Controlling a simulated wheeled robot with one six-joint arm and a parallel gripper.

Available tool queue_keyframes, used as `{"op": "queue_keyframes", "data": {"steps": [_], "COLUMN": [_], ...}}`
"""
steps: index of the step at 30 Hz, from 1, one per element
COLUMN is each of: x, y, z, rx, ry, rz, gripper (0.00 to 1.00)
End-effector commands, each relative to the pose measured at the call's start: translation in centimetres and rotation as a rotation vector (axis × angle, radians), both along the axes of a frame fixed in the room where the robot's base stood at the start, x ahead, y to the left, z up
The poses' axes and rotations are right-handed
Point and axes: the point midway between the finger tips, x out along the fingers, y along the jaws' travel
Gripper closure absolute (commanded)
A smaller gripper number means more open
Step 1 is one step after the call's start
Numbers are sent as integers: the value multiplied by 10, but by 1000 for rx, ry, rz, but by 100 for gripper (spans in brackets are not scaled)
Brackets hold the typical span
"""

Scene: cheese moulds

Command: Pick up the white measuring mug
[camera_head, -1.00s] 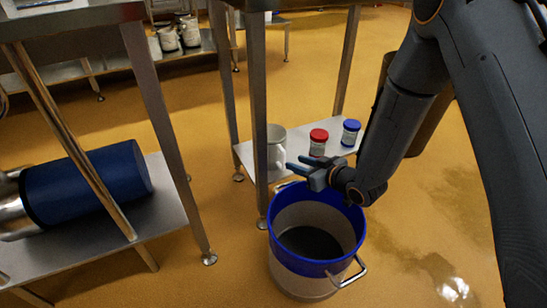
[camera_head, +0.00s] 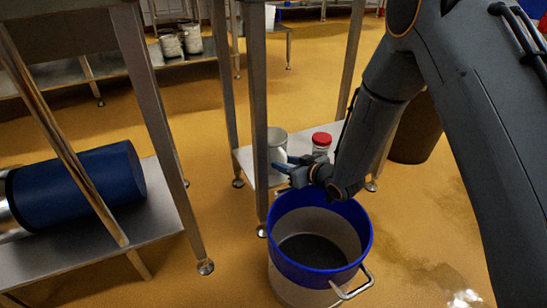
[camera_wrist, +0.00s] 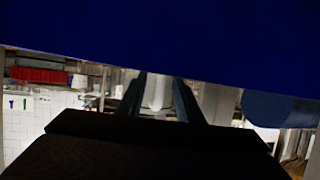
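The white measuring mug (camera_head: 277,139) stands upright on the low metal shelf, behind a table leg, in the head view. My gripper (camera_head: 278,163) is at its near side, above the far part of the blue bucket rim, and overlaps the mug's lower part. In the wrist view my gripper (camera_wrist: 163,88) has its two dark fingers apart. A pale upright form, which looks like part of the mug (camera_wrist: 158,92), shows between them. I cannot tell whether the fingers touch it.
A blue-rimmed bucket (camera_head: 350,215) stands below my gripper. A red-lidded jar (camera_head: 321,140) is right of the mug on the shelf (camera_head: 247,160). A blue cylinder (camera_head: 75,185) lies on the left shelf. A large blue surface (camera_wrist: 160,35) fills the wrist view's top.

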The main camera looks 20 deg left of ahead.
Motion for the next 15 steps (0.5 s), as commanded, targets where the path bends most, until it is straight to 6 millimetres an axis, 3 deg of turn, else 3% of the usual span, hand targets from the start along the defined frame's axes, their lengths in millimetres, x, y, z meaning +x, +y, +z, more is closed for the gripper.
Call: {"op": "queue_keyframes", "data": {"steps": [1, 7, 15], "x": [0, 0, 0], "y": [0, 0, 0], "z": [0, 0, 1], "rx": [0, 0, 1], "ry": [0, 0, -1], "rz": [0, 0, -1], "gripper": [67, 100, 100]}}
